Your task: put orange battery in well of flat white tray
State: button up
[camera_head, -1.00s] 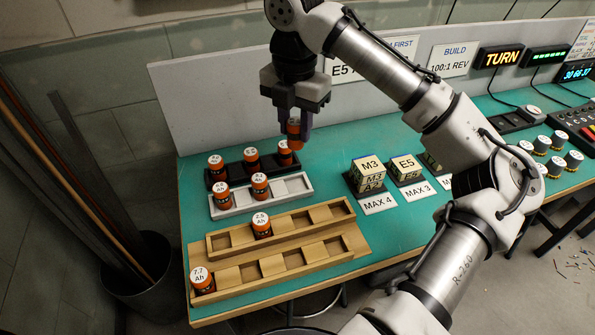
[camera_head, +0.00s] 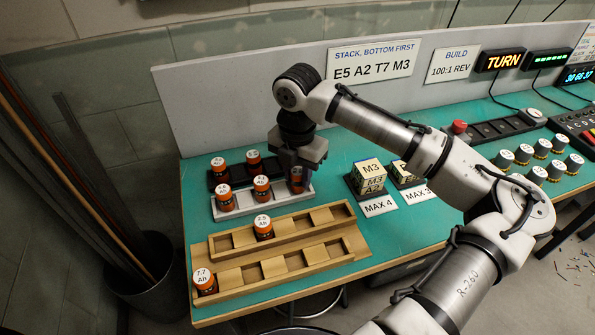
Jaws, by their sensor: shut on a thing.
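The flat white tray (camera_head: 280,204) lies on the bench at left centre. Two orange batteries with white tops, one (camera_head: 225,200) at its left end and one (camera_head: 262,189) beside it, stand in its wells. My gripper (camera_head: 298,185) points down at the tray's right end. It is shut on an orange battery (camera_head: 297,176), which is upright and partly hidden by the fingers. I cannot tell whether the held battery's bottom touches the well or hangs just above it.
A black tray (camera_head: 235,179) behind shows two batteries; its right end is hidden by my gripper. In front are two tan stepped trays, one with a battery (camera_head: 263,227), the other with a battery (camera_head: 204,281) at its left end. Stacked blocks (camera_head: 368,176) stand to the right.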

aim_at(297, 171)
jog(key=shift+f, duration=0.1)
jog(key=o, duration=1)
jog(key=shift+o, duration=0.2)
notch_tip(297, 171, up, 12)
jog(key=b, duration=0.1)
